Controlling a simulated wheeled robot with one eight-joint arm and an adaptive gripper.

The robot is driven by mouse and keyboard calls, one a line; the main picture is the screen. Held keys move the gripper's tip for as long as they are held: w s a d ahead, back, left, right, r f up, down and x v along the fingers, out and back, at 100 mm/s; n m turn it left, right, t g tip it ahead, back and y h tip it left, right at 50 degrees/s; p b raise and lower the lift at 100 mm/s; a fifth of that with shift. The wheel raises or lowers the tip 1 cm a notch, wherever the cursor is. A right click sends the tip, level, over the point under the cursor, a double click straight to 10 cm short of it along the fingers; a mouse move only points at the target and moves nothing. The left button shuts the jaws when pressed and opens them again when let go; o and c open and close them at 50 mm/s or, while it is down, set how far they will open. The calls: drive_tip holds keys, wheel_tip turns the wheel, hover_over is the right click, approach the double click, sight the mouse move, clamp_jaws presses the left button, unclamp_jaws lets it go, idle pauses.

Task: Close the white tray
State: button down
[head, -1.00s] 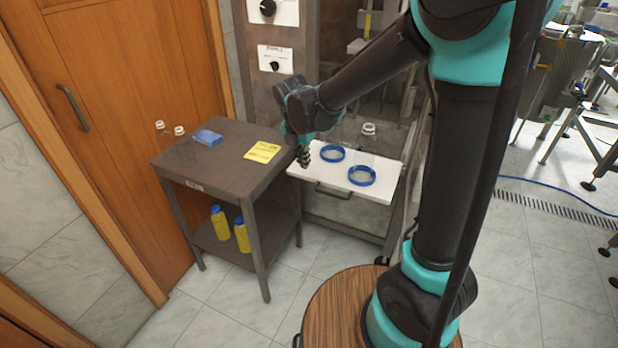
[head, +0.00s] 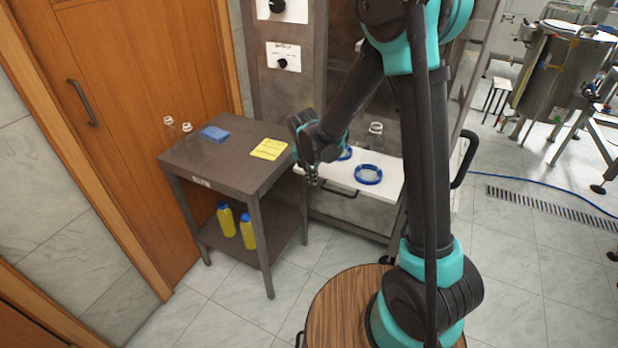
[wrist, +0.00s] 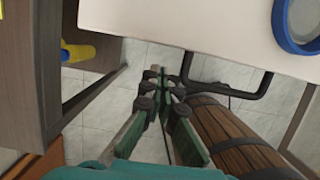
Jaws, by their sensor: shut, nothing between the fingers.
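The white tray (head: 393,186) sticks out from the front of the steel machine, with a dark handle (head: 342,191) under its front edge. Two blue rings lie on it; the near ring (head: 368,174) is clear, the other (head: 345,153) is partly behind my arm. In the wrist view the tray (wrist: 190,20) fills the top, with its handle (wrist: 262,88) below the edge. My gripper (head: 313,180) is shut and empty at the tray's front left. In the wrist view my gripper's tips (wrist: 157,72) are just outside the front edge, left of the handle; contact cannot be told.
A dark side table (head: 225,160) stands close left, with a yellow note (head: 269,149), a blue item (head: 214,133) and clear bottles on top. Yellow bottles (head: 247,231) stand on its lower shelf. A clear bottle (head: 375,129) stands behind the tray.

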drive_tip(key=shift+w+d, duration=0.2)
drive_tip(key=shift+w, duration=0.3)
drive_tip(key=shift+w+d, duration=0.15)
drive_tip(key=shift+w, duration=0.3)
drive_tip(key=w+d, duration=0.4)
drive_tip(key=w, duration=0.6)
drive_tip(key=w+d, duration=0.4)
drive_tip(key=w, duration=0.6)
drive_tip(key=w+d, duration=0.4)
drive_tip(key=w, duration=0.6)
drive_tip(key=shift+w+d, duration=0.35)
drive_tip(key=shift+w+d+r, duration=0.1)
